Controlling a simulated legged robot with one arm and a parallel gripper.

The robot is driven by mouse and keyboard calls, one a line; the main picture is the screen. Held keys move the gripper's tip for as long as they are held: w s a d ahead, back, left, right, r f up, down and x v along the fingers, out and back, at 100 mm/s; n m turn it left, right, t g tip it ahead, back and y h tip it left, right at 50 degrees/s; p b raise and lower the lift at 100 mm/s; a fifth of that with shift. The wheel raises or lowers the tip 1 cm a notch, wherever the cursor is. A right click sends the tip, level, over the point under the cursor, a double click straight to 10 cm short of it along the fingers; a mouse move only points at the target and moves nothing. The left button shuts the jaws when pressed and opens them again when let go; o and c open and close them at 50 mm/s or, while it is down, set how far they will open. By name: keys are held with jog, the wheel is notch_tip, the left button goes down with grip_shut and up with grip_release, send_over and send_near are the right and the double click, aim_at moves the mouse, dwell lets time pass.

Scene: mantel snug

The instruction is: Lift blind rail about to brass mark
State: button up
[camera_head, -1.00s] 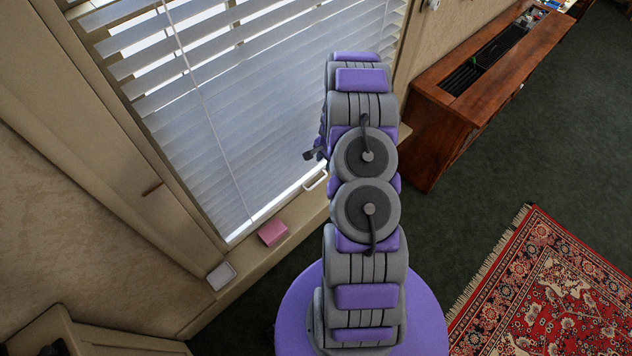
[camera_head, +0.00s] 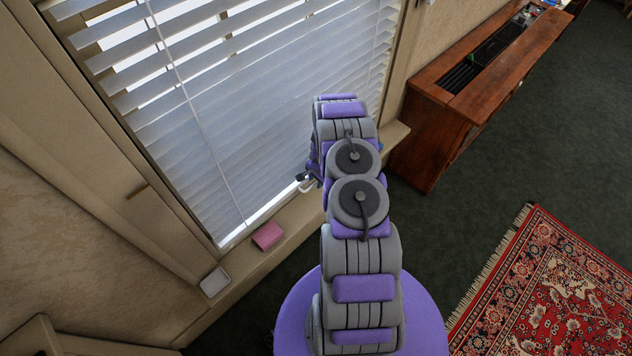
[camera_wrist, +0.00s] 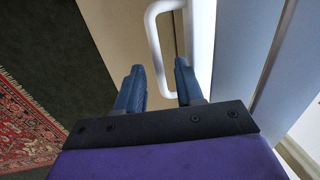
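The white slatted blind hangs low over the window, with its bottom rail (camera_head: 258,217) close above the sill. A white loop handle (camera_wrist: 154,38) on the rail shows in the wrist view; in the head view it is partly hidden by my gripper (camera_head: 309,179). In the wrist view my gripper (camera_wrist: 159,66) is open, its two dark blue fingers apart. The handle's near end appears between them; I cannot tell whether they touch it. A small brass mark (camera_head: 137,191) is on the left window frame, well above the rail.
A wooden cabinet (camera_head: 432,140) stands right of the window. A red patterned rug (camera_head: 555,280) lies on the dark green carpet, which is otherwise open.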

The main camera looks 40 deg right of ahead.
jog(key=shift+d+f, duration=0.1)
jog(key=shift+f, duration=0.2)
jog(key=shift+a, duration=0.25)
jog(key=shift+c, duration=0.3)
jog(key=shift+d, duration=0.15)
grip_shut()
jog(key=shift+w+r, duration=0.1)
dwell(0.5)
